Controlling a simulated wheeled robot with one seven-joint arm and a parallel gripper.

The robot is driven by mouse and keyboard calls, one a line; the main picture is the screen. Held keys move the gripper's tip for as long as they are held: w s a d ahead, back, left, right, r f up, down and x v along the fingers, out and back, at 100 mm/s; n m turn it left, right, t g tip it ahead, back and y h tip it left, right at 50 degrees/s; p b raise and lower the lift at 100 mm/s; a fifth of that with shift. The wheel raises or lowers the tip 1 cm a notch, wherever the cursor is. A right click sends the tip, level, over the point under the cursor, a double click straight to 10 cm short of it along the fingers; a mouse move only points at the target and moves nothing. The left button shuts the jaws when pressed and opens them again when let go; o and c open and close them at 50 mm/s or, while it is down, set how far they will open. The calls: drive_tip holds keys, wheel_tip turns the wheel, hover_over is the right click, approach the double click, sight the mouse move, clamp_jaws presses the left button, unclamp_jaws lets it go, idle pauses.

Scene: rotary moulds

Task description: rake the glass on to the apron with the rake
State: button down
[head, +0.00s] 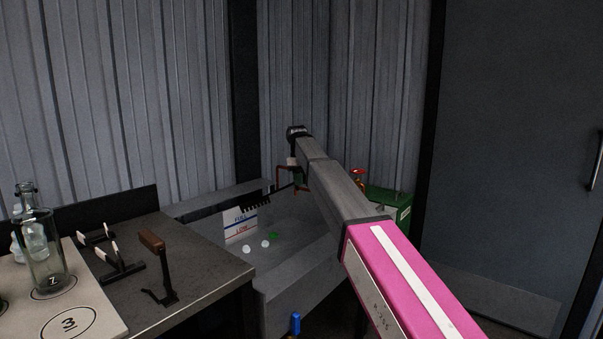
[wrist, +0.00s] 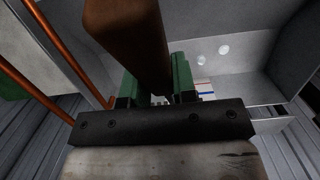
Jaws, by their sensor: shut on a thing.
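My gripper (head: 298,178) reaches over a grey walled trough and is shut on the rake. In the wrist view its green fingers (wrist: 156,96) close on the rake's brown handle (wrist: 128,30). The dark toothed rake head (head: 257,201) is in the head view, above the trough floor near a white card marked FULL and LOW. Two pale pieces also show in the wrist view (wrist: 224,50). I cannot tell which surface is the apron.
The trough's front wall (head: 300,272) stands below my arm. A dark table (head: 205,270) at left holds a brown-handled tool (head: 152,241), a black stand and a clear bottle (head: 42,255) on a pale board. A green box (head: 388,206) and orange pipes (wrist: 62,60) are close by.

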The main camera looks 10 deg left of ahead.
wheel_tip(320, 180, down, 10)
drive_tip(key=shift+r, duration=0.2)
idle(0.3)
drive_tip(key=shift+f, duration=0.3)
idle(0.3)
drive_tip(key=shift+f, duration=2.95)
drive_tip(key=shift+s+d, duration=0.1)
drive_tip(key=shift+d, duration=0.1)
